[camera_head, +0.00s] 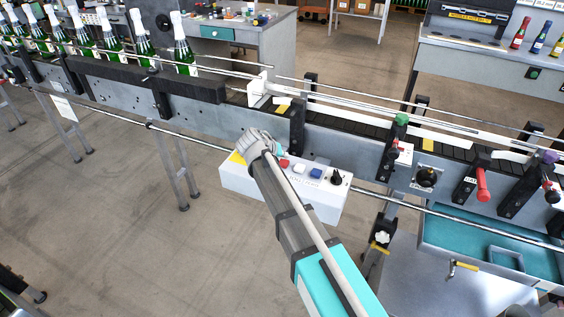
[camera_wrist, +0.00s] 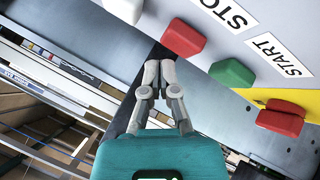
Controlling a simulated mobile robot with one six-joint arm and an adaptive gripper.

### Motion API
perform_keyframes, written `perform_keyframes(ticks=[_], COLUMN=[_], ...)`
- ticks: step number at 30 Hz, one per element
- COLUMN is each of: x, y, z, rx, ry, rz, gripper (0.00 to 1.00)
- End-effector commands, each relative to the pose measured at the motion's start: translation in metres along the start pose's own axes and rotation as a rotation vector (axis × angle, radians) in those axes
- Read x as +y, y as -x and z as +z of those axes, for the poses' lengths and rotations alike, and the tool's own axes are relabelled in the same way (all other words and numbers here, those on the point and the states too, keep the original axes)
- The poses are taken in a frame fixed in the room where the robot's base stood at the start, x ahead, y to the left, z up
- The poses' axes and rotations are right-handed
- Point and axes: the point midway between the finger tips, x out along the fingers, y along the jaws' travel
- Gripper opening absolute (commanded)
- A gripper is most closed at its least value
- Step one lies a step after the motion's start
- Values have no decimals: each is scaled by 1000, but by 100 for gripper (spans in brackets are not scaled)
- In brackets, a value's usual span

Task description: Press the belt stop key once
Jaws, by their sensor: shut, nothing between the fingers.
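The belt stop key is a red block (camera_wrist: 183,38) under a STOP label on the white control box (camera_head: 280,191); it also shows in the head view (camera_head: 284,163). My gripper (camera_wrist: 158,64) is shut and empty. In the wrist view its fingertips lie just below and left of the red key in the picture; I cannot tell the depth gap. In the head view my gripper (camera_head: 254,138) covers the box's left part, left of the red key. A green key (camera_wrist: 232,73) sits by the START label, and another red key (camera_wrist: 280,118) on a yellow patch.
White (camera_head: 299,168) and blue (camera_head: 315,172) keys and a black knob (camera_head: 336,178) sit right of the red key. The conveyor (camera_head: 345,147) runs behind the box, with foiled bottles (camera_head: 183,48) at its left.

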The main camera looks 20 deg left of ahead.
Motion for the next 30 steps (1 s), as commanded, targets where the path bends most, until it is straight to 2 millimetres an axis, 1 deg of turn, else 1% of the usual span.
perform_keyframes(ticks=[8, 19, 30], x=[0, -5, -5], y=[0, -6, -5], z=[0, 5, 4], rx=[0, 0, 0], ry=[0, 0, 0], rz=[0, 0, 0], gripper=[0, 0, 0])
